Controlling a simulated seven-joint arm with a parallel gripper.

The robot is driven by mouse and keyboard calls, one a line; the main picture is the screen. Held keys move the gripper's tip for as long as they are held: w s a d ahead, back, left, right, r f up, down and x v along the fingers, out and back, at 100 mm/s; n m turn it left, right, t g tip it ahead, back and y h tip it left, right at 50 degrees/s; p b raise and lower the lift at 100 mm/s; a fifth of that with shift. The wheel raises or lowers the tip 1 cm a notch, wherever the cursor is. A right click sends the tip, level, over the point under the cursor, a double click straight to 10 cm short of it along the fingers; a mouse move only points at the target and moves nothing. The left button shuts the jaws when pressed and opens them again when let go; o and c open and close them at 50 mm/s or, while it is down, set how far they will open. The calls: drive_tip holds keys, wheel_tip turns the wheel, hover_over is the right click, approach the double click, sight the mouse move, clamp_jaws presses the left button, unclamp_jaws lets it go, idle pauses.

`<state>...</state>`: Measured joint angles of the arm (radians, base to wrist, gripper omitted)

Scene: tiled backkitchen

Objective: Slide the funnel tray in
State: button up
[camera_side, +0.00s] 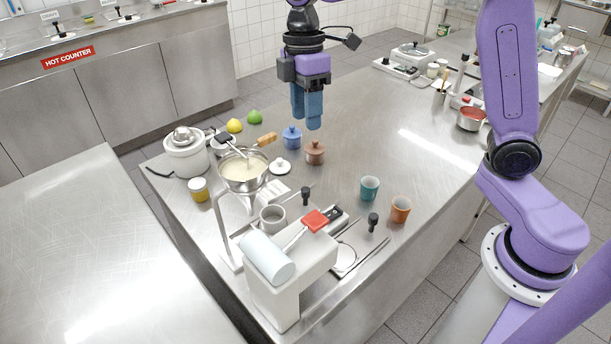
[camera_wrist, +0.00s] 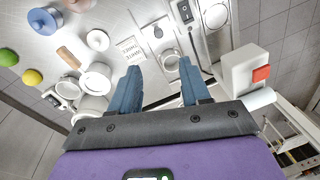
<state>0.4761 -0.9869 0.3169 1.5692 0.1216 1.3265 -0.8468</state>
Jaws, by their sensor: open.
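My gripper (camera_side: 306,116) hangs above the middle of the steel counter, fingers pointing down, open and empty. In the wrist view its two blue fingers (camera_wrist: 160,88) stand apart with nothing between them. A tray-like metal piece with a round opening (camera_side: 344,257) lies between rails beside the white machine; I cannot tell for certain that it is the funnel tray. Similar round openings (camera_wrist: 168,60) show beyond the fingertips in the wrist view. Black knobs (camera_side: 305,195) and (camera_side: 373,222) stand beside the rails. My gripper is well above these parts, touching nothing.
The white machine (camera_side: 270,300) has a red-topped part (camera_side: 315,221). Teal (camera_side: 369,188) and orange (camera_side: 400,209) cups stand right. The counter's back middle is clear.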

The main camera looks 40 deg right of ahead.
drive_tip(key=w+d+n, duration=0.1)
drive_tip(key=n, duration=0.2)
drive_tip(key=n+g+y, duration=0.2)
drive_tip(key=n, duration=0.7)
approach(305, 189)
drive_tip(key=x, duration=0.8)
drive_tip(key=shift+s+f, duration=0.1)
drive_tip(key=shift+f, duration=0.25)
